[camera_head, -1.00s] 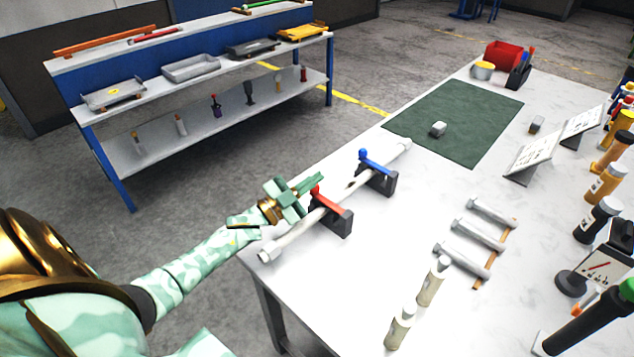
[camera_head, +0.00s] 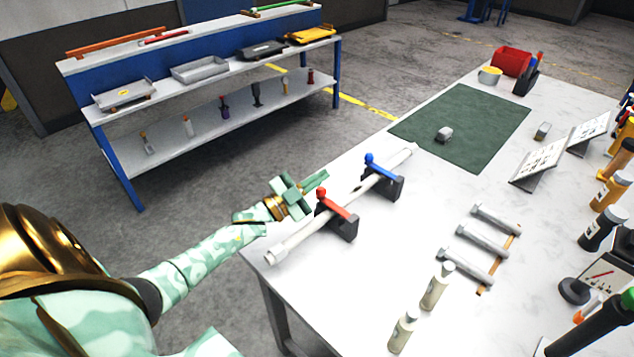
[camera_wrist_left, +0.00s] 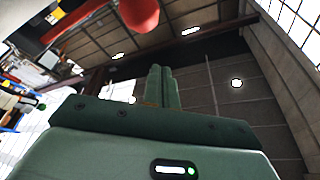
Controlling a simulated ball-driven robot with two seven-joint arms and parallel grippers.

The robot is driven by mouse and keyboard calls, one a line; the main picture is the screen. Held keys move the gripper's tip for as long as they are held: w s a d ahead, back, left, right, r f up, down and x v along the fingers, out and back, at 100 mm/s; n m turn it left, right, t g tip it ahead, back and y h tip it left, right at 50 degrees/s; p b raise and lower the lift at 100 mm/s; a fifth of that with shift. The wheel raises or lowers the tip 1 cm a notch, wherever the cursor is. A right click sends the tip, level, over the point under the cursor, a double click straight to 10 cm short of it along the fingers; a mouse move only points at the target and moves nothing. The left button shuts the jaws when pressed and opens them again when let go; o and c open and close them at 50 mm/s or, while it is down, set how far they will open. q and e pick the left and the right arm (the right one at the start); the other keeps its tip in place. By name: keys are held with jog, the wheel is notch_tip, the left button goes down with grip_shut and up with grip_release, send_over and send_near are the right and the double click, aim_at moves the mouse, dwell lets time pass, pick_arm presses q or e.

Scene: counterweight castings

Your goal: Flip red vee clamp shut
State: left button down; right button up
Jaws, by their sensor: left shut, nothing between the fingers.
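The red vee clamp (camera_head: 337,212) sits on the white table, its black block under a long pale bar (camera_head: 292,240). Its red lever lies across the top of the block and bar, with the ball knob at its left end; I cannot tell whether it is fully seated. My left gripper (camera_head: 318,179) is shut and empty, just behind and above the knob. In the left wrist view the shut fingers (camera_wrist_left: 161,88) show, with the red ball knob (camera_wrist_left: 138,12) at the top edge, apart from them. My right gripper is not in view.
A blue-levered clamp (camera_head: 384,178) holds the bar farther along. Several grey cylinders (camera_head: 480,242) lie on a rack at the right, near two pale bottles (camera_head: 437,287). A green mat (camera_head: 480,115) lies at the back. A blue shelf unit (camera_head: 215,95) stands beyond the table.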

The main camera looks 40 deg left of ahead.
pick_arm(q)
jog(key=s+a+f, duration=0.1)
jog(key=s, duration=0.8)
jog(key=shift+s+f, duration=0.25)
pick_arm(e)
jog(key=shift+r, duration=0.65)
pick_arm(q)
jog(key=shift+a, duration=0.15)
